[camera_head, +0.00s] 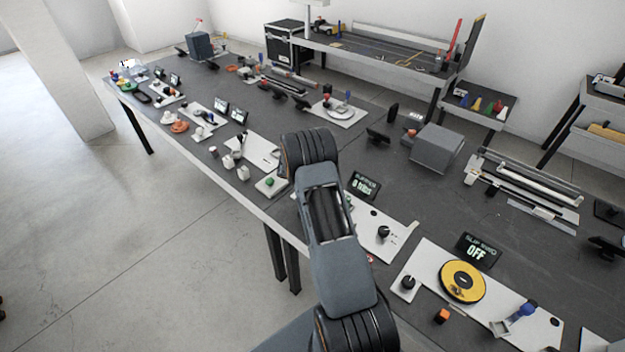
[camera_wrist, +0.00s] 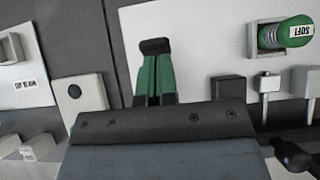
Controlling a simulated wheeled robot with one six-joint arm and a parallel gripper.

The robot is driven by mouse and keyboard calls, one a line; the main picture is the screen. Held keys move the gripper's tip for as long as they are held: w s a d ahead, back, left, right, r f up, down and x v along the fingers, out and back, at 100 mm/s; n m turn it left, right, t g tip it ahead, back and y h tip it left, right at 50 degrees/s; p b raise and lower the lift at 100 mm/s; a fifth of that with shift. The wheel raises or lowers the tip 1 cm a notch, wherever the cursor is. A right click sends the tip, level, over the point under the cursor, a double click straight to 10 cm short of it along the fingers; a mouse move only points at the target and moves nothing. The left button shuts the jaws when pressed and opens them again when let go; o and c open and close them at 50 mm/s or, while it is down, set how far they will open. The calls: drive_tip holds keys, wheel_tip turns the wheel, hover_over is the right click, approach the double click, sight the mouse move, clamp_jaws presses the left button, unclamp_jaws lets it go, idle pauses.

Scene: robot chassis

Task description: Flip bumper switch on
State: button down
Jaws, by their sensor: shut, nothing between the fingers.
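My gripper (camera_wrist: 155,75) shows in the wrist view as two green fingers side by side, shut and empty. A black block (camera_wrist: 155,46) sits at their tips; I cannot tell whether it is part of the fingers or a separate piece. I cannot tell for certain which part is the bumper switch. A green cylinder (camera_wrist: 286,33) labelled SOFT lies in a grey frame at upper right. In the head view my arm hides the gripper.
A long dark table (camera_head: 330,130) carries several stations. A display reading OFF (camera_head: 478,250) stands behind a yellow disc (camera_head: 462,281) at front right. Another display (camera_head: 365,186) and a black knob (camera_head: 384,232) are right of my arm. A grey box (camera_head: 436,150) stands farther back.

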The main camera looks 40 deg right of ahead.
drive_tip(key=shift+r, duration=0.55)
drive_tip(key=a+r+p, duration=0.3)
drive_tip(key=r+p, duration=0.3)
drive_tip(key=r, duration=0.3)
drive_tip(key=shift+s+a+r, duration=0.15)
drive_tip(key=shift+s+a, duration=0.1)
drive_tip(key=shift+s, duration=0.2)
